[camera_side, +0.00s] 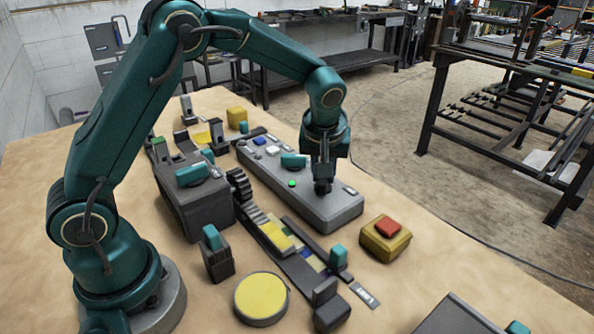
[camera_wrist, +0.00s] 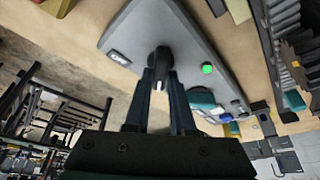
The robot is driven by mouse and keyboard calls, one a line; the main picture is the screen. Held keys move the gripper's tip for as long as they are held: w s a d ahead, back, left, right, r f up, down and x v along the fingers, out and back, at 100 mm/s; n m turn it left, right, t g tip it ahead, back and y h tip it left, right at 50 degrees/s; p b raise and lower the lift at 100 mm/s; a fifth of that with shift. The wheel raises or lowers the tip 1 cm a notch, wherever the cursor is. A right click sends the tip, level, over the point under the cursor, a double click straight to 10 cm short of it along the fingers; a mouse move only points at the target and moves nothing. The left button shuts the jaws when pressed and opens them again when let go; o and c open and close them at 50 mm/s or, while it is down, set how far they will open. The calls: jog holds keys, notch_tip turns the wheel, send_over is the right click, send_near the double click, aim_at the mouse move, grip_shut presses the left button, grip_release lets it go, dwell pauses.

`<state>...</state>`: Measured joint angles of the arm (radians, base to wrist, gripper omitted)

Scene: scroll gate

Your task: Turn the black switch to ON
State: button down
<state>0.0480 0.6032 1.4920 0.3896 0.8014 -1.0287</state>
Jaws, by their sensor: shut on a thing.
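The black switch (camera_wrist: 159,58) is a dark rotary knob on the sloping top of a long grey panel (camera_side: 338,208). In the wrist view a white mark on the knob points down towards my gripper (camera_wrist: 161,76). My gripper is shut on the black switch, with one finger on each side of it. In the side view my gripper (camera_side: 322,178) points straight down at the panel's right part and hides most of the switch. A small label (camera_wrist: 119,58) sits beside the switch; its lettering is too small to read surely.
A green lamp (camera_side: 292,183) glows on the panel, near a teal handle (camera_side: 293,160) and pale buttons. A yellow box with a red button (camera_side: 386,238) stands to the right. A grey housing and a rail with yellow blocks (camera_side: 280,240) lie to the left and in front.

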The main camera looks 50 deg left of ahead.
jog(key=shift+n, duration=0.3)
dwell(0.4)
jog(key=c, duration=0.8)
grip_release()
jog(key=shift+o, duration=0.2)
jog(key=shift+r, duration=0.1)
jog(key=shift+v, duration=2.5)
